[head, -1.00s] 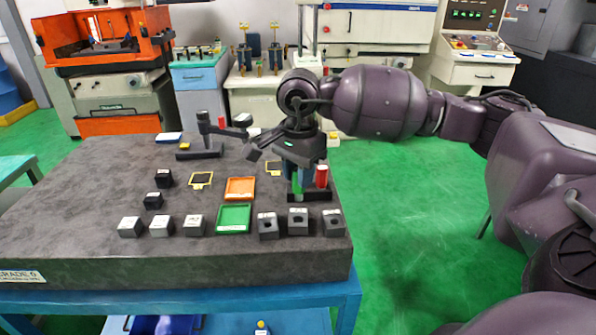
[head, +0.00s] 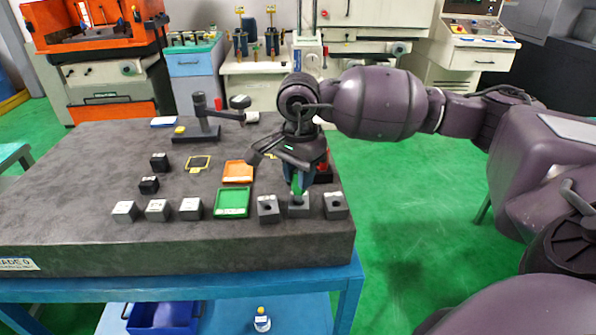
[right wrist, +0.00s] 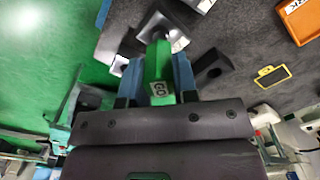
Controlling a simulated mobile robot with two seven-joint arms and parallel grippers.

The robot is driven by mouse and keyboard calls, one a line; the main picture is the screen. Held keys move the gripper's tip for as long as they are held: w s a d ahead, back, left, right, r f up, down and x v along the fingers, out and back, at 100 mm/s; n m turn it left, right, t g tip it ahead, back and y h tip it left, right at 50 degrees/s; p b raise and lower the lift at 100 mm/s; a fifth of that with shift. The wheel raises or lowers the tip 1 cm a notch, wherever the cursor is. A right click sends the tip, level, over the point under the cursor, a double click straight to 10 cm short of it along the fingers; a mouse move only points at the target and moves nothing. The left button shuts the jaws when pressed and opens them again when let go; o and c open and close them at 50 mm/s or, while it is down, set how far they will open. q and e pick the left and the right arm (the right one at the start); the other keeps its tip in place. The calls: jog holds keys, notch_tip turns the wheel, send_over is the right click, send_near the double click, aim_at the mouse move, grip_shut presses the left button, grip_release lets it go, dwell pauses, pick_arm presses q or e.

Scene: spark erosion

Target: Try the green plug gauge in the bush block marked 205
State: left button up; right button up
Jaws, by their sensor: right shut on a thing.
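My right gripper (head: 298,182) is shut on the green plug gauge (head: 296,187), which hangs roughly upright, tip down. In the right wrist view, the gauge (right wrist: 158,68) shows a "GO" label between the blue fingers. Its lower end meets the middle bush block (head: 299,210) of three dark blocks at the table's front right; I cannot tell whether the tip is in the bore or just above it. The left block (head: 268,210) and right block (head: 335,207) stand apart on either side. The block markings are too small to read. My left gripper is out of view.
The gauge rack with a red gauge (head: 323,168) is partly hidden behind my gripper. A green tray (head: 232,204) and an orange tray (head: 238,172) lie left of the blocks. Several other blocks stand further left. The table's right edge is close.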

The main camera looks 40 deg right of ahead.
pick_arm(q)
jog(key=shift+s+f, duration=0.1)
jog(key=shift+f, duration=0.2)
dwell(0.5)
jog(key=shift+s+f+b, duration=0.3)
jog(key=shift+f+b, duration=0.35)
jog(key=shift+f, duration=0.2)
pick_arm(e)
jog(key=shift+f, duration=1.1)
dwell(0.5)
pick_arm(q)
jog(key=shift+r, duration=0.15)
pick_arm(e)
jog(key=shift+r, duration=0.15)
dwell(0.9)
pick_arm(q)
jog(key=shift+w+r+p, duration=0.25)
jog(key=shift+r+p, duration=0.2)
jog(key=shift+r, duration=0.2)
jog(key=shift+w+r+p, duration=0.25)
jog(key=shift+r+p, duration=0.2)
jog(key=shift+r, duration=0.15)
pick_arm(e)
jog(key=shift+r, duration=2.4)
